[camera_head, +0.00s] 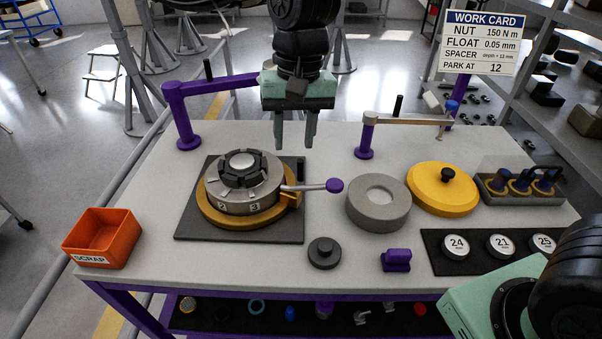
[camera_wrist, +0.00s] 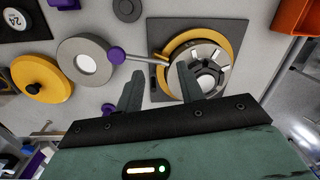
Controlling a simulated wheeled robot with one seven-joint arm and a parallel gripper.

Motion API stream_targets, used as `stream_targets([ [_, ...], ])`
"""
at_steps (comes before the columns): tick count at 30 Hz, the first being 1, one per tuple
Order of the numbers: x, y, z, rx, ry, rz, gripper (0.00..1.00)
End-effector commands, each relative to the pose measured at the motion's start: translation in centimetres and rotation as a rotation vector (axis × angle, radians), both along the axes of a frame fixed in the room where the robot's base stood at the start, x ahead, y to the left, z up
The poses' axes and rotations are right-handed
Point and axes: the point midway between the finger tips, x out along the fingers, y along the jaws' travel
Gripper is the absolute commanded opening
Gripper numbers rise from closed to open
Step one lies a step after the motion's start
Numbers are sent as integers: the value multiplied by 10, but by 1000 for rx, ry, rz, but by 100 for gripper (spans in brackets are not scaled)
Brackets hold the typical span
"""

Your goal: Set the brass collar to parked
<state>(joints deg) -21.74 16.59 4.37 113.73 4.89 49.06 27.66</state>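The brass collar (camera_head: 222,217) is a gold ring around the foot of a grey numbered drum (camera_head: 243,195) on a dark square plate. A silver lever with a purple knob (camera_head: 335,185) points right from the collar's right side. The collar also shows in the wrist view (camera_wrist: 172,52), partly hidden by a finger. My gripper (camera_head: 295,143) is open and empty, above and behind the lever, apart from everything. Its fingers show spread in the wrist view (camera_wrist: 157,88). The work card (camera_head: 480,43) reads "PARK AT 12".
An orange scrap bin (camera_head: 103,237) stands left. Purple posts with swing arms (camera_head: 185,118) stand at the back. A dark knob (camera_head: 324,253) sits in front.

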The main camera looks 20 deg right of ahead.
Motion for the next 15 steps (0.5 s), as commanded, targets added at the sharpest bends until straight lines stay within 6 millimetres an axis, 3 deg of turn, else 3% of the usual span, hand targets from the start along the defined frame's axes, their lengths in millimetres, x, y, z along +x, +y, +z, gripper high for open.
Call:
stream_targets([
  [1, 30, -7, -8, -15, 4, -95, 38],
  [3, 63, -19, -13, -38, 5, -215, 38],
  [6, 96, -34, -19, -66, 0, -340, 38],
  [10, 116, -44, -22, -86, -6, -421, 38],
  [15, 119, -46, -34, -91, -3, -436, 38],
])
